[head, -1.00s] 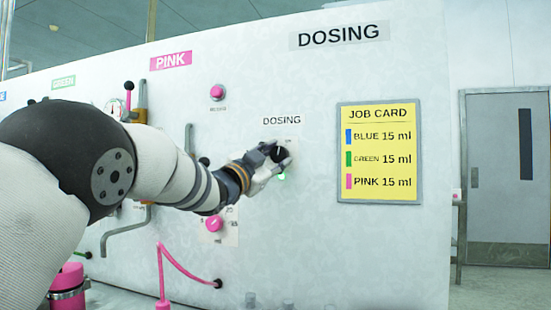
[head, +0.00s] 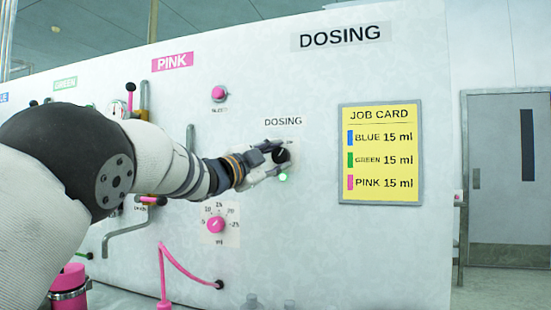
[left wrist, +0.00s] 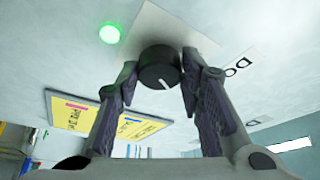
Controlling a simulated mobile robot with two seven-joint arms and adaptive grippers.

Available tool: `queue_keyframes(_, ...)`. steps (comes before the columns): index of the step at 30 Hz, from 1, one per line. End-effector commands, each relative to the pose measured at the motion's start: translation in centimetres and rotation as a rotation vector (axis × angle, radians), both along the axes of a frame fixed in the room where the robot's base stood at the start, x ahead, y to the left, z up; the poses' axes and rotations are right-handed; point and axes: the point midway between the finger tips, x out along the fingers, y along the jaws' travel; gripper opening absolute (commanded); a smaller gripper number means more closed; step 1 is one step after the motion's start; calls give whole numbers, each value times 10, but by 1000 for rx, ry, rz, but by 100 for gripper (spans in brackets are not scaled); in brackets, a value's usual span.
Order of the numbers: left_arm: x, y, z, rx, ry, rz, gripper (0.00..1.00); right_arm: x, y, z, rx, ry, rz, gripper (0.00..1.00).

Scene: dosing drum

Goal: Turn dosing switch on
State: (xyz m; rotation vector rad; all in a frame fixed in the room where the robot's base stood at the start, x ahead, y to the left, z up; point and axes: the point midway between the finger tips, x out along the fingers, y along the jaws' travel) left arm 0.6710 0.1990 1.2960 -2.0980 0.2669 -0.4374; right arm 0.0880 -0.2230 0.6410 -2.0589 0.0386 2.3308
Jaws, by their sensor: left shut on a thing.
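The dosing switch is a black round knob (head: 281,156) with a white mark, on the white panel under the small DOSING label (head: 283,121). It also shows in the left wrist view (left wrist: 160,70), between the fingertips. My left gripper (head: 272,153) is shut on the knob, one finger on each side, as the left wrist view shows (left wrist: 161,75). A green lamp (head: 283,177) glows just below the switch; it also glows in the left wrist view (left wrist: 109,33). Part of the switch's plate is hidden by the gripper. My right gripper is not in view.
The yellow job card (head: 381,153) hangs right of the switch. A pink dose dial (head: 216,225), a pink button (head: 218,93) and a grey lever (head: 126,237) are on the panel to the left. The panel between switch and card is clear.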

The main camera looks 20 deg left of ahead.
Motion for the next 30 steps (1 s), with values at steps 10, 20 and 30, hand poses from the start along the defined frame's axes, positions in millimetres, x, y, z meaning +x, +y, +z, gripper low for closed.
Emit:
queue_keyframes(10,0,0,-1,1,1,1,55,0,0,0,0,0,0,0)
queue_keyframes(20,-9,3,-1,-1,0,0,55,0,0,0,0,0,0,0)
queue_keyframes(30,-83,33,-17,-2,-1,2,55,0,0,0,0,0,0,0)
